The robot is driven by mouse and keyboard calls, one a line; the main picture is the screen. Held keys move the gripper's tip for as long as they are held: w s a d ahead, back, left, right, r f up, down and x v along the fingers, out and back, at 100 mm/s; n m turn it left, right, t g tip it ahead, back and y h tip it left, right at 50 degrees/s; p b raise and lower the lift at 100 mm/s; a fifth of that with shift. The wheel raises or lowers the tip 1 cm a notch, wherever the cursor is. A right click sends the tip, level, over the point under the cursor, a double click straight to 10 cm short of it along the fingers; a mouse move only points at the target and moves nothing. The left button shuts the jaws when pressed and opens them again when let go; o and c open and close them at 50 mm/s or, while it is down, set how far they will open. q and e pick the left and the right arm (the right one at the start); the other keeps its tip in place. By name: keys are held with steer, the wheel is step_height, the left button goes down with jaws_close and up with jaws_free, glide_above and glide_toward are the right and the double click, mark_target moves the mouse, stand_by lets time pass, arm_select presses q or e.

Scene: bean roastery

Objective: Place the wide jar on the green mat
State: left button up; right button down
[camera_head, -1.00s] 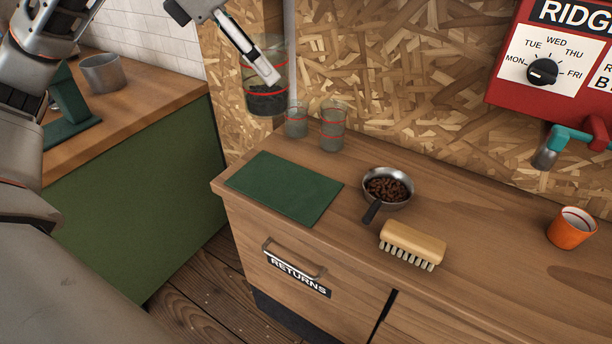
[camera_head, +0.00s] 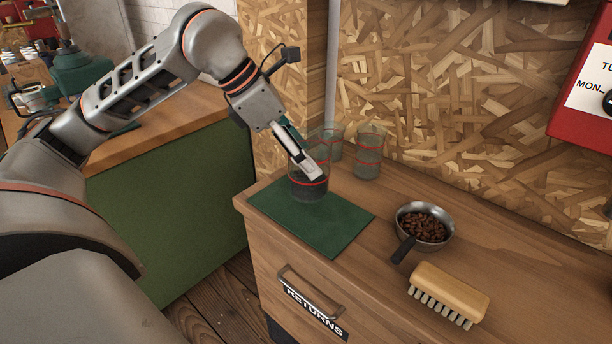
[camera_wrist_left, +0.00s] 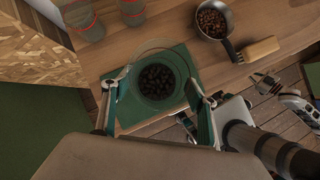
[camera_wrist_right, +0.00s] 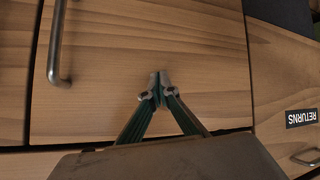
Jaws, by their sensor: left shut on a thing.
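The wide jar (camera_head: 308,190) is clear glass with a red line and dark beans inside; the beans also show in the left wrist view (camera_wrist_left: 157,82). My left gripper (camera_head: 314,172) is shut on the jar, one finger on each side. The jar is upright over the far left part of the green mat (camera_head: 335,232). I cannot tell whether its base touches the mat. The mat lies flat on the wooden counter. My right gripper (camera_wrist_right: 156,88) is shut and empty, in front of the cabinet's wooden fronts.
Two other glass jars (camera_head: 368,155) (camera_head: 327,143) stand behind the mat by the chipboard wall. A small pan of beans (camera_head: 424,227) and a wooden brush (camera_head: 449,294) lie to the right. The near right part of the mat is bare.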

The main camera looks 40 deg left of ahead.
arm_select(q)
step_height(320, 180, down, 4)
steer(key=shift+r+b, duration=0.15)
steer(key=shift+b, duration=0.25)
steer(key=shift+f, duration=0.45)
steer(key=shift+r, duration=0.1)
arm_select(e)
steer(key=shift+s+f, duration=0.35)
steer(key=shift+f, duration=0.2)
arm_select(q)
steer(key=shift+f, duration=0.2)
steer(key=o, duration=1.2)
steer(key=shift+o, duration=0.2)
arm_select(e)
steer(key=shift+f, duration=0.1)
arm_select(q)
steer(key=shift+r, duration=0.1)
